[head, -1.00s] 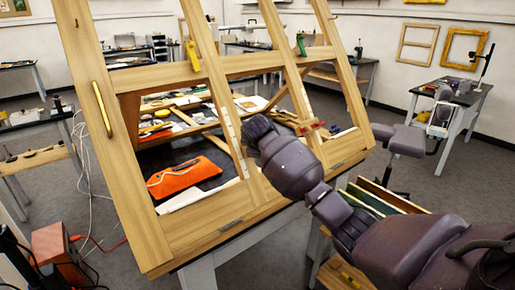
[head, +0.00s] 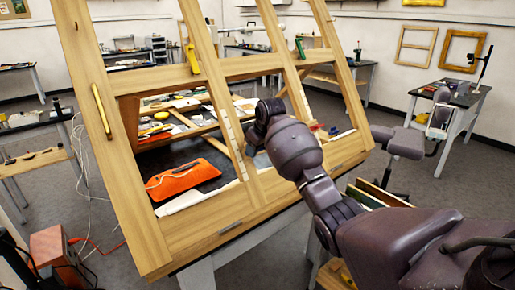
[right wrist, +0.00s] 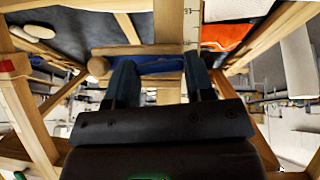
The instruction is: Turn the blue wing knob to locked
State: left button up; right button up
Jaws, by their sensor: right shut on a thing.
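The blue wing knob (right wrist: 160,65) shows in the right wrist view as a blue bar between my two fingers, in front of a wooden rail. My right gripper (right wrist: 161,72) is shut on it, with one dark finger at each side. In the head view my right arm reaches to the tilted wooden frame (head: 165,235), and my wrist hides the fingertips and the knob there. The knob's markings and exact angle cannot be made out. My left gripper is not in view.
An orange pouch (head: 187,179) lies behind the frame's lower rail. A yellow clamp (head: 193,58) and a green one (head: 300,48) sit on the frame's crossbar. Boards (head: 375,195) stand below my right forearm.

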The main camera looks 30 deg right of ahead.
jog(key=shift+m+y, duration=0.3)
jog(key=shift+m, duration=0.2)
jog(key=shift+d, duration=0.1)
jog(key=o, duration=0.9)
jog(key=shift+r, duration=0.1)
jog(key=b+v, duration=0.1)
jog(key=v, duration=0.9)
jog(key=shift+s+d+r, duration=0.15)
jog(key=shift+r, duration=0.15)
